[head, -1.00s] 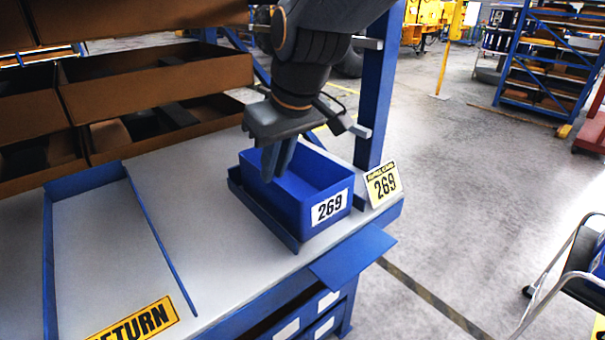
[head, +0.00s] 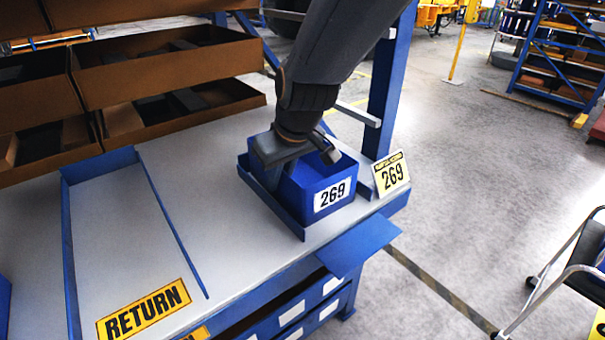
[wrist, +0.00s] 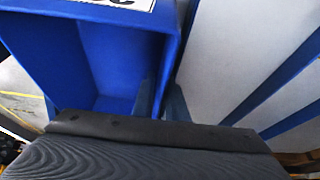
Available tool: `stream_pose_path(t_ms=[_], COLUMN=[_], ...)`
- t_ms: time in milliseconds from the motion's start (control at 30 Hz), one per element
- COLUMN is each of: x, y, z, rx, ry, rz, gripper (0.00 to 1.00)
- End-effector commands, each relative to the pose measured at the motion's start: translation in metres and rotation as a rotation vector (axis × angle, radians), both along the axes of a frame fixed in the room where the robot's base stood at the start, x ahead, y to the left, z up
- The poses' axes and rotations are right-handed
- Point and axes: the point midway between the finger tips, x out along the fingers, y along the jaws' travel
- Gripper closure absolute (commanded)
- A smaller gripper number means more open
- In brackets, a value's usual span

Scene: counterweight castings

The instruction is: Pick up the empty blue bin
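The blue bin (head: 322,186) with a white 269 label stands upright in a shallow blue tray (head: 268,203) on the bench. Its visible inside looks empty in the wrist view (wrist: 110,55). My gripper (head: 271,180) points down at the bin's left wall and hides part of it in the head view. In the wrist view, the two fingers of my gripper (wrist: 160,100) straddle this wall, one inside the bin and one outside. The fingers look apart, with no clear grip on the wall. The fingertips are largely hidden behind the gripper body.
A yellow 269 card (head: 391,174) stands right of the bin, close to a blue post (head: 386,95). Brown boxes (head: 160,90) line the back. A blue-edged lane marked RETURN (head: 144,309) lies left. Bare bench (head: 205,190) separates lane and tray.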

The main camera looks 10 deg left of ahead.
Motion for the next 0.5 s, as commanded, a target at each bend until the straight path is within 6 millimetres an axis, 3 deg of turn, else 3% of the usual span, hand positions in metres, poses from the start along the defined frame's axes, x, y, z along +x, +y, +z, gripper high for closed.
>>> stream_pose_path(t_ms=[233, 500], x=[0.006, 0.007], y=[0.007, 0.009], z=[-0.023, -0.026], rx=[-0.001, 0.001], ry=[0.001, -0.001], rz=[0.0, 0.001], gripper=[0.88, 0.88])
